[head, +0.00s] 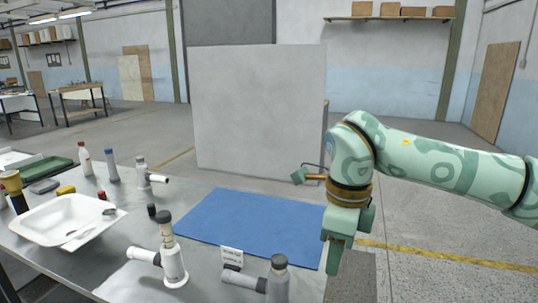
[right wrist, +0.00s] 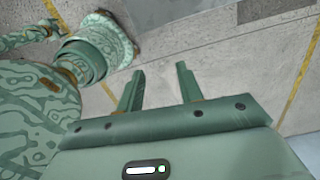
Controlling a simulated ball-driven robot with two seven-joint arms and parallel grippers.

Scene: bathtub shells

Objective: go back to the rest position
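My right gripper (head: 345,240) hangs pointing down off the right edge of the table, beside the blue mat (head: 248,221). In the right wrist view its two fingers (right wrist: 160,82) are apart with nothing between them, and bare floor shows beyond. My left gripper is in neither view. The white bathtub shell (head: 45,222) lies on the left of the table, well away from my right gripper, with a small metal-coloured piece inside it.
White and grey fittings stand on the table: one at the front (head: 172,262), one at the front right (head: 277,280), one farther back (head: 143,175). A small white card (head: 231,256) stands at the mat's front edge. A grey panel (head: 258,110) rises behind. Floor at right is clear.

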